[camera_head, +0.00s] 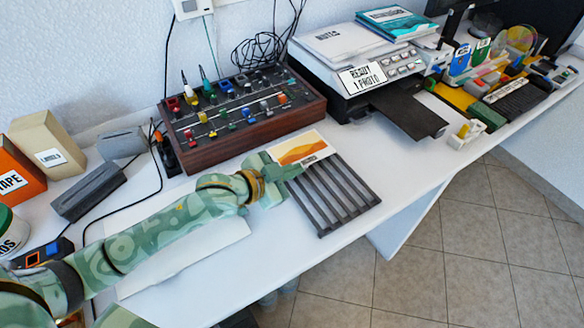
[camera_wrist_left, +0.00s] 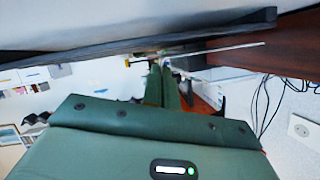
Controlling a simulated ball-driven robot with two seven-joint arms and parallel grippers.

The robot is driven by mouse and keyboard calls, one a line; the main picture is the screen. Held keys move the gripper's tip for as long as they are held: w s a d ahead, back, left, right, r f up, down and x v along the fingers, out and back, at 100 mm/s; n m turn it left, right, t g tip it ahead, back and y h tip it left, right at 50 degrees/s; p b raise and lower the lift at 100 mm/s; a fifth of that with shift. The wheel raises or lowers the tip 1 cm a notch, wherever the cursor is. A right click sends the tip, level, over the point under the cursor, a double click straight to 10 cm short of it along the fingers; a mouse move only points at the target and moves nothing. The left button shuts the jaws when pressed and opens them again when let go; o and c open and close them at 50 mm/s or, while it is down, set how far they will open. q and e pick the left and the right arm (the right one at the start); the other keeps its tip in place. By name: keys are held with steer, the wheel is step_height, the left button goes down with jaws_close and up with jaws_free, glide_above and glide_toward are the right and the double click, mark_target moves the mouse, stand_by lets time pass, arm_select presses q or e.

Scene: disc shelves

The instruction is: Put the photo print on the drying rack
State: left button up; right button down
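The photo print (camera_head: 298,148), white-bordered with an orange landscape and a dark label, is at the back end of the dark slatted drying rack (camera_head: 338,195), covering that end in the head view. My left gripper (camera_head: 288,172) is at the print's near left edge, with its fingers together on it. In the left wrist view the print (camera_wrist_left: 215,49) shows as a thin pale edge at the tips of my left gripper (camera_wrist_left: 163,65), close to the dark rack (camera_wrist_left: 100,50). Whether the print touches the slats is hard to tell. My right gripper is out of view.
A wood-sided control panel (camera_head: 240,120) with knobs stands behind the rack. A printer (camera_head: 365,70) with a dark output tray (camera_head: 410,115) is to the right. A white sheet (camera_head: 190,262) lies under my left arm. The table's front edge is close to the rack.

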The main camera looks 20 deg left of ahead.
arm_select(q)
steer(key=o, duration=0.4)
steer(key=shift+c, duration=0.2)
